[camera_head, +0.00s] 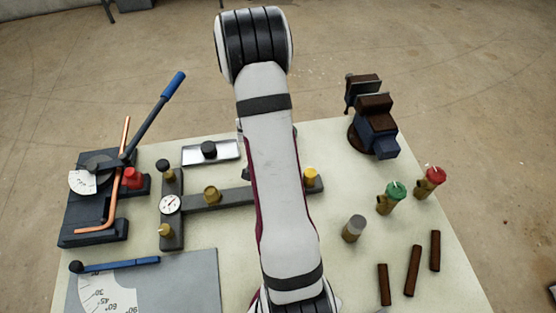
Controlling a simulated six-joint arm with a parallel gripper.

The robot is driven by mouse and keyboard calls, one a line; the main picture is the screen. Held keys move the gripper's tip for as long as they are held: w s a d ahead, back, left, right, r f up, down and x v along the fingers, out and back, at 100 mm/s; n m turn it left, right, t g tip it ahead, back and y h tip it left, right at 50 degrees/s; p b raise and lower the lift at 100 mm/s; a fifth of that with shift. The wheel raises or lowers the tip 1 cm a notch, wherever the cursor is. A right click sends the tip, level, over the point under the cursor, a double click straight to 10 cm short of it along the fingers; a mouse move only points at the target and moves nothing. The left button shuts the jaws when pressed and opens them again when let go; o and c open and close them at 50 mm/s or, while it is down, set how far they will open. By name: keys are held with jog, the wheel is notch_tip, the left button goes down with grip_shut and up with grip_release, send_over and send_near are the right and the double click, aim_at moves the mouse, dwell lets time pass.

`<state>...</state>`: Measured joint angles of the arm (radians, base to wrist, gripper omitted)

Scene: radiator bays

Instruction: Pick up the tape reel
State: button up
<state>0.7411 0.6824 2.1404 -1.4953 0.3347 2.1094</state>
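I cannot make out a tape reel for certain. A small dark round piece (209,149) sits in a shallow metal tray (230,147) at the back left of the table, left of my arm; I cannot tell if it is the reel. My arm runs up the middle of the view and hides a strip of the table. My gripper is not visible.
A pipe bender (90,205) with a blue-tipped lever stands at the left. A dark fixture with a gauge (170,204) is left of centre. A vise (375,130) stands at the back right. Red-capped (431,181), green-capped (391,197) and grey-topped (354,228) fittings and brown bars (413,270) are at the right.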

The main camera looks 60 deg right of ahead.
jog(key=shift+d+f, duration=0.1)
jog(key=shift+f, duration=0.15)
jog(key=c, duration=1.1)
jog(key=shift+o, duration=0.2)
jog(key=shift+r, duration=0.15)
